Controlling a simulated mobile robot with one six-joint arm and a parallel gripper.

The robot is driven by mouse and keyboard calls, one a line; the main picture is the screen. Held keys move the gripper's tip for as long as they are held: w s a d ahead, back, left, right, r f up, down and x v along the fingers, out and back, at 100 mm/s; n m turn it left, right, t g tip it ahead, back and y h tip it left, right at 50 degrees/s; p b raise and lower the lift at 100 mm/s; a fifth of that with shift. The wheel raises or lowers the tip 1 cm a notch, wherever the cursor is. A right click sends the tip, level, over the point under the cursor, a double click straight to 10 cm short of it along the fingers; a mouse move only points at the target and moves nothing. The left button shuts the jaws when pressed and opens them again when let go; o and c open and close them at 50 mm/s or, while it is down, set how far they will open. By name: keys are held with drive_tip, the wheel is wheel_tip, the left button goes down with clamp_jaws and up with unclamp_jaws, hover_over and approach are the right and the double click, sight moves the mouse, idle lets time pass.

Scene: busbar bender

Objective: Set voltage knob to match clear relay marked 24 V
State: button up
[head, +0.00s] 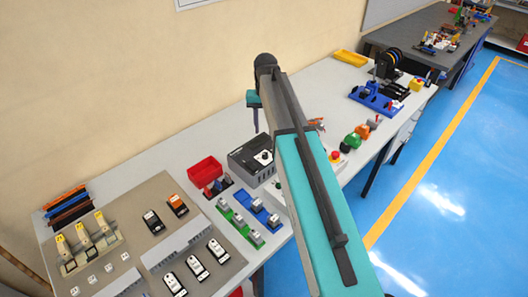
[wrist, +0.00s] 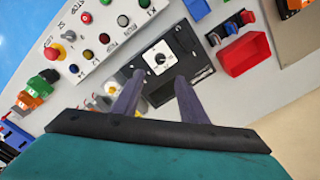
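The voltage knob (wrist: 159,58) is a small black knob on a white dial face, set in a dark box (wrist: 198,66). The same dark box (head: 245,160) stands on the bench beside my arm in the head view, with its knob (head: 264,157) visible. The dial's setting is too small to read. My gripper (wrist: 160,76) is open and empty, its two fingers apart and overlapping the box's lower part in the wrist view. My arm hides the gripper's surroundings in the head view. I cannot identify a clear relay or a 24 V mark.
A red bin (head: 204,171) stands left of the box. Blue and green holders (head: 240,220) lie in front. A panel of buttons (wrist: 92,48) is left of the box in the wrist view, with pale items (wrist: 97,104) below. Mounted modules (head: 197,267) fill the bench's near end.

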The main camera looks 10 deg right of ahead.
sight(266, 154)
drive_tip(key=shift+f+b, duration=3.6)
drive_tip(key=shift+f, duration=2.85)
clamp_jaws()
drive_tip(key=shift+m, duration=0.4)
drive_tip(key=m, duration=0.5)
drive_tip(key=shift+b, duration=0.3)
drive_tip(key=m, duration=0.6)
drive_tip(key=shift+d, duration=0.1)
